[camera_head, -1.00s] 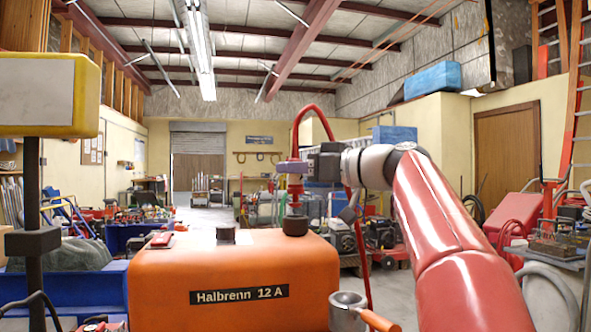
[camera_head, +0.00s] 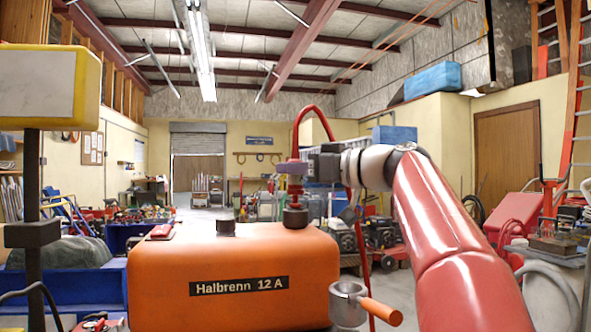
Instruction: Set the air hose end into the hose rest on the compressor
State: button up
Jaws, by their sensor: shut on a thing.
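The orange compressor (camera_head: 235,262) stands in front of me, marked "Halbrenn 12 A". A dark round socket (camera_head: 295,216) on its top right looks like the hose rest. My gripper (camera_head: 305,167) is shut on the purple collar of the air hose end (camera_head: 294,168), which points down. Its red lower part is right above the socket, and its tip no longer shows. I cannot tell whether it is inside the socket or just behind its rim. The red hose (camera_head: 318,110) arches up from the collar and hangs down behind the gripper.
A metal cup-shaped fitting (camera_head: 347,303) with an orange handle (camera_head: 382,310) sticks out at the compressor's front right. A dark knob (camera_head: 226,229) and a red part (camera_head: 162,231) are on its top. A yellow box on a dark post (camera_head: 50,88) stands at left.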

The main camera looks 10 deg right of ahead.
jog(key=shift+f+b, duration=1.05)
jog(key=shift+f, duration=0.05)
jog(key=o, duration=1.1)
jog(key=b+v, duration=0.1)
jog(key=v, duration=0.6)
jog(key=shift+s+d+r, duration=0.1)
jog(key=shift+s+d, duration=0.25)
